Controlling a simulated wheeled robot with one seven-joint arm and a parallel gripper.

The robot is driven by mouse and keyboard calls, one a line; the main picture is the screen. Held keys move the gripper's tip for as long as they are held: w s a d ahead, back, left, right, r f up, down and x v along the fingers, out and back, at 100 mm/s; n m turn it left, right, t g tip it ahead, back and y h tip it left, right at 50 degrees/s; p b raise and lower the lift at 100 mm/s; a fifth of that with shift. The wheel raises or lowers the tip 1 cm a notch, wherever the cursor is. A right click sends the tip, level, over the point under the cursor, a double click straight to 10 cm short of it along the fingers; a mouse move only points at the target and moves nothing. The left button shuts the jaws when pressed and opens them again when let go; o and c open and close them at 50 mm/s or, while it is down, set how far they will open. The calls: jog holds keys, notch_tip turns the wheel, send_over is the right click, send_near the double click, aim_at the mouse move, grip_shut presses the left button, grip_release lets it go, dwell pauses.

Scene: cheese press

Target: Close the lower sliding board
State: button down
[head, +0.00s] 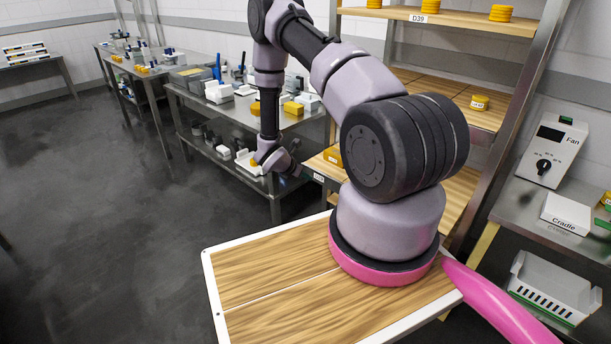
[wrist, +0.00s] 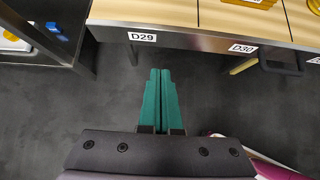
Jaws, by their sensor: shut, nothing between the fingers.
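The shelf rack holds wooden boards at several heights. A lower wooden board (head: 322,166) with a metal front edge is partly hidden behind my arm in the head view. In the wrist view, a wooden board (wrist: 165,12) has the label D29 on its metal front edge, and a neighbouring board (wrist: 275,24) is labelled D30. I cannot tell how far either is pulled out. My gripper (wrist: 161,72) has green fingers pressed together, empty, pointing at the D29 edge with dark floor showing between them. In the head view my gripper (head: 290,178) is small, left of the rack.
A dark handle-like bar (wrist: 281,62) sits under the D30 edge. The upper shelf (head: 455,20), labelled D39, carries yellow cheeses. A steel table (head: 225,115) with white and yellow items stands left of the gripper. A fan box (head: 552,150) stands at right. Floor at left is clear.

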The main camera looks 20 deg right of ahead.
aim_at(326, 179)
jog(key=x, duration=0.3)
jog(key=d+r+x, duration=0.1)
jog(key=x, duration=0.5)
jog(key=shift+w+d+r, duration=0.2)
jog(key=shift+d+r, duration=0.05)
jog(key=shift+r, duration=0.05)
jog(key=shift+w+d, duration=0.25)
jog(key=shift+d, duration=0.25)
jog(key=w+d, duration=0.2)
jog(key=d, duration=0.4)
jog(key=w+d, duration=0.2)
jog(key=d, duration=0.3)
jog(key=w+d, duration=0.3)
jog(key=d, duration=0.3)
jog(key=shift+w+d, duration=0.1)
jog(key=shift+d, duration=0.25)
jog(key=shift+w+d+r, duration=0.15)
jog(key=shift+w+d, duration=0.1)
jog(key=shift+d, duration=0.35)
